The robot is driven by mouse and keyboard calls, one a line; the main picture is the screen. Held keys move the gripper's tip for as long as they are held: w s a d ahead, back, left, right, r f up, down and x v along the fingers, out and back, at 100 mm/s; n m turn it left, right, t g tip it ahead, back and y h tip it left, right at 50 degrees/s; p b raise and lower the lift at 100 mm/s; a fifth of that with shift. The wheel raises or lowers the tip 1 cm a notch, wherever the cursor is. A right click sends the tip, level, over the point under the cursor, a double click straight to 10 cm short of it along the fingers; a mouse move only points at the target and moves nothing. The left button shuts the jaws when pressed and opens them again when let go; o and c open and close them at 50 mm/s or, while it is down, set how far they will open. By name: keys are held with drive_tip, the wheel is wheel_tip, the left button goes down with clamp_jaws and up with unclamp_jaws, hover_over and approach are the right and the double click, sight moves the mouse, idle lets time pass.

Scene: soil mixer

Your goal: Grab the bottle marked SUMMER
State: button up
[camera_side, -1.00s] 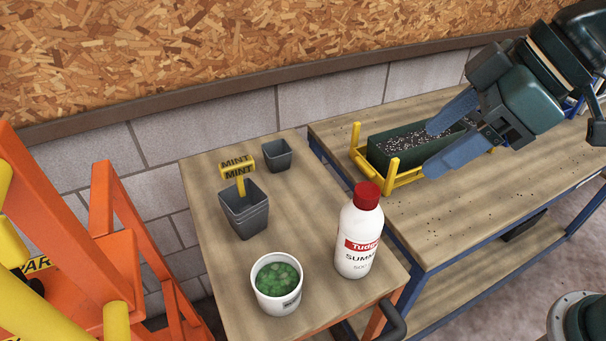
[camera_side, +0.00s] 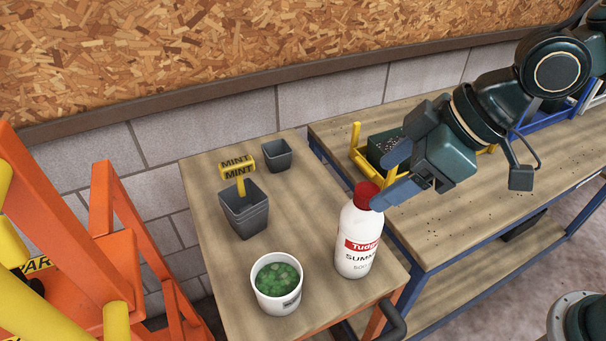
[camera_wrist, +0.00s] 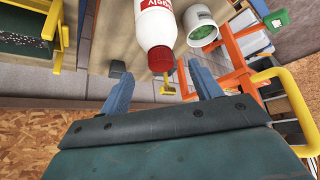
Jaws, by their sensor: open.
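The white bottle (camera_side: 357,250) with a red cap (camera_side: 367,194) and a label reading SUMM... stands upright near the right edge of the small wooden table (camera_side: 205,205). My gripper (camera_side: 378,176) is open, its blue fingers close to the cap in the side view. One finger overlaps the cap's right edge there; I cannot tell if they touch. In the wrist view the bottle (camera_wrist: 152,25) lies beyond my open fingers (camera_wrist: 162,88), its cap near the gap between them, and nothing is held.
A dark green soil trough (camera_side: 378,150) in a yellow frame is on the bench behind. An orange frame (camera_side: 80,260) stands at left.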

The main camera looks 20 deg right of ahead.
sight(371, 191)
drive_tip(key=shift+f, duration=0.1)
drive_tip(key=shift+x, duration=2.55)
drive_tip(key=shift+a, duration=0.1)
drive_tip(key=shift+c, duration=0.4)
clamp_jaws()
